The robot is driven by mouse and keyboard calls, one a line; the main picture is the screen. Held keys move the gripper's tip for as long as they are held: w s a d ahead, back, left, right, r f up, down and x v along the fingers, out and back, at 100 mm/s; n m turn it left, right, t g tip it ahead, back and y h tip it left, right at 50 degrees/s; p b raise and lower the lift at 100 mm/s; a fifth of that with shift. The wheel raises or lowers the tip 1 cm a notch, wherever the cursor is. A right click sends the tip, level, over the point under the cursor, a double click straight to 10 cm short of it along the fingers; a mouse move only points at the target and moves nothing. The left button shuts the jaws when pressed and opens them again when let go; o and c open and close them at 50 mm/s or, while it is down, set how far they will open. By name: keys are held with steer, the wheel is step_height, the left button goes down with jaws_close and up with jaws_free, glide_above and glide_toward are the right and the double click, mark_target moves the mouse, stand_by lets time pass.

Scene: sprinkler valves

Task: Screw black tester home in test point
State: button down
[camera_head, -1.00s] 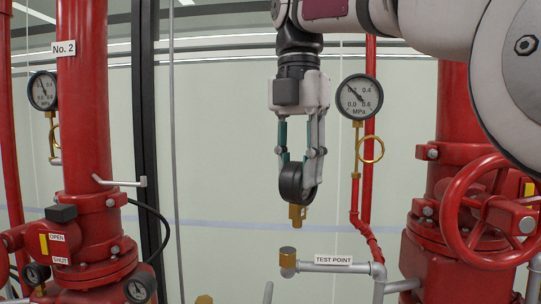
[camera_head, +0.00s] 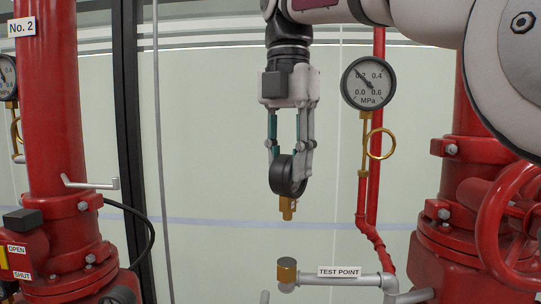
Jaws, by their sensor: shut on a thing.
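My gripper (camera_head: 288,160) points down and is shut on the black tester (camera_head: 287,176), a round black gauge body with a brass stem (camera_head: 287,208) hanging below it. The tester is held roughly upright, its face turned mostly away. The test point (camera_head: 287,270) is a brass fitting on the upturned end of a grey pipe, below the stem. A clear gap lies between the stem's lower end and the brass fitting. The label "TEST POINT" (camera_head: 339,272) is on the pipe to the right.
A red riser marked "No. 2" (camera_head: 52,110) stands at left. A pressure gauge (camera_head: 368,83) on a brass line with a ring hangs right of my gripper. A red handwheel (camera_head: 510,230) is at far right. The pale wall behind is bare.

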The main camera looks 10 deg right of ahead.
mark_target(288, 211)
steer(key=shift+w+f+b, duration=0.1)
steer(key=shift+f+b, duration=0.75)
steer(key=shift+f, duration=2.45)
steer(key=shift+f, duration=1.2)
